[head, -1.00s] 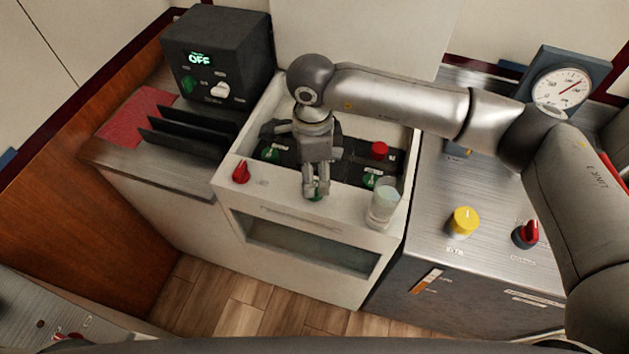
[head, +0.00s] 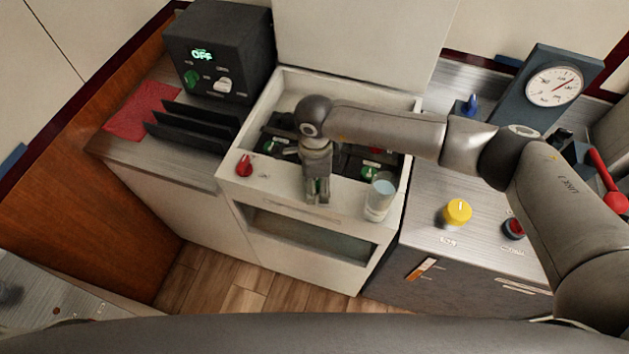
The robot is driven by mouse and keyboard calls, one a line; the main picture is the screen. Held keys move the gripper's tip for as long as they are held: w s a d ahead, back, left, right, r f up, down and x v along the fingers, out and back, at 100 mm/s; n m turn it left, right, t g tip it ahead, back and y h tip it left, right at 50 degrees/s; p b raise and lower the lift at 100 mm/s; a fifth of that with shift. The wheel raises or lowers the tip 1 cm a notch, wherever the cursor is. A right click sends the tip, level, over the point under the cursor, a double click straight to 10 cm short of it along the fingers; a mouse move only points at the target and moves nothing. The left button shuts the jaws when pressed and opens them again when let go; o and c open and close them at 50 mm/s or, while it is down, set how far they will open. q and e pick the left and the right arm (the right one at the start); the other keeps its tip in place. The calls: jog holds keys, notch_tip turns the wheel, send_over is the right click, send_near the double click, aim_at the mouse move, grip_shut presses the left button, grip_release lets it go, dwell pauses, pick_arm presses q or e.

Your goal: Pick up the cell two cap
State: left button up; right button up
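My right gripper (head: 317,197) points down over the front ledge of the white open-topped cabinet (head: 290,192). Its fingers look close together, but I cannot tell whether they are open or shut or hold anything. Inside the cabinet, a green cap (head: 268,146) shows left of the gripper. A red cap (head: 376,150) and another green cap (head: 369,173) show to its right. A separate red cap (head: 244,166) is on the ledge's left end. I cannot read which one is cell two; my wrist and gripper hide the middle of the cabinet. My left gripper is not in view.
A clear glass (head: 379,198) stands on the ledge close to the gripper's right. A black box reading OFF (head: 203,55) and dark upright plates (head: 195,130) stand left. A yellow knob (head: 457,212) and a gauge (head: 553,87) are on the right.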

jog(key=c, duration=0.8)
jog(key=shift+r, duration=0.1)
